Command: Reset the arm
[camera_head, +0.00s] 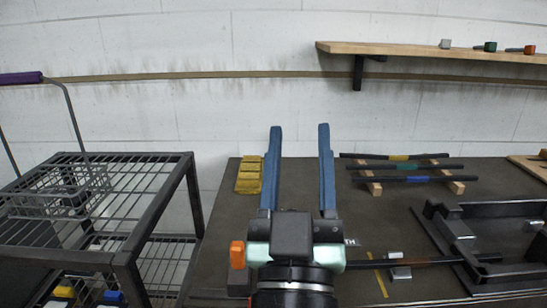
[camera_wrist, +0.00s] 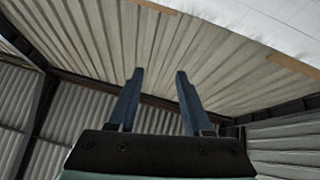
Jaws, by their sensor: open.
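My gripper (camera_head: 300,160) points up and away over the dark table (camera_head: 225,240) in the head view. Its two blue fingers stand wide apart with nothing between them. In the wrist view my gripper (camera_wrist: 158,88) shows the same two fingers, open and empty. Behind them are the corrugated ceiling (camera_wrist: 220,60) and roof beams, so the wrist camera faces upward. My arm and gripper body hide part of the table's middle and front.
A dark wire-shelf cart (camera_head: 120,200) stands left. Yellow blocks (camera_head: 249,175) lie at the table's back left. Rods (camera_head: 400,168) rest on wooden bars. A black frame (camera_head: 440,225) is at right, with a rod by it. A wall shelf (camera_head: 420,50) hangs above.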

